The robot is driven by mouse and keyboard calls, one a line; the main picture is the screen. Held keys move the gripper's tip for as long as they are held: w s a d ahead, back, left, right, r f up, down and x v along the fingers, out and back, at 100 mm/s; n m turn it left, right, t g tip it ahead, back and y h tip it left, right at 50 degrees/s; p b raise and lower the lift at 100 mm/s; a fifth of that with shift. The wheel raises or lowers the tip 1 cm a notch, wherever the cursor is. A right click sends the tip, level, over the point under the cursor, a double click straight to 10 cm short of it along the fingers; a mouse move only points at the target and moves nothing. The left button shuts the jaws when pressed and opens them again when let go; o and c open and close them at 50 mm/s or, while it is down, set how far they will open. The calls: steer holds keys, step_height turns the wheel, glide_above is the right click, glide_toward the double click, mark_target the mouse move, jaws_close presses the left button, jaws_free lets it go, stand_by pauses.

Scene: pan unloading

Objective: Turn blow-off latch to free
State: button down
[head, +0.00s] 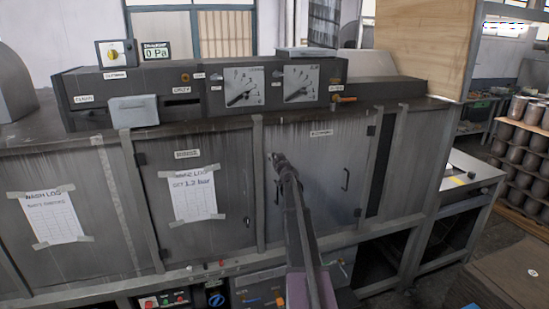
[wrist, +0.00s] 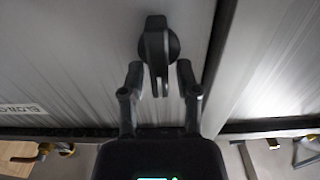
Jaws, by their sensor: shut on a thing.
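The blow-off latch (wrist: 157,40) is a dark round knob with a flat lever on a grey metal panel, in the upper middle of the wrist view. The lever points down the picture, between the two fingers. My gripper (wrist: 159,80) is shut on the latch lever, though the picture leaves the exact contact unclear. In the head view my gripper (head: 279,161) is at the left edge of the panel (head: 325,180) labelled like "BLOWOFF". There it and my arm hide most of the latch.
A dark control box (head: 210,93) with dials runs along the top of the cabinet. A panel with a paper log (head: 195,195) is to the left. A door handle (head: 345,180) is on the right of the panel. Shelves with cylinders (head: 520,150) stand far right.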

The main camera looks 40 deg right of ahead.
steer(key=shift+m, duration=0.4)
steer(key=shift+s+d+f+m+b, duration=0.1)
steer(key=shift+d+f+m+b, duration=0.2)
steer(key=shift+m, duration=2.55)
steer(key=shift+s+d+f+m+b, duration=0.1)
steer(key=shift+d+f+m+b, duration=0.2)
steer(key=shift+m, duration=2.5)
steer(key=shift+s+d+f+m+b, duration=0.1)
steer(key=shift+d+f+m+b, duration=0.15)
steer(key=shift+m, duration=2.6)
steer(key=shift+a, duration=0.1)
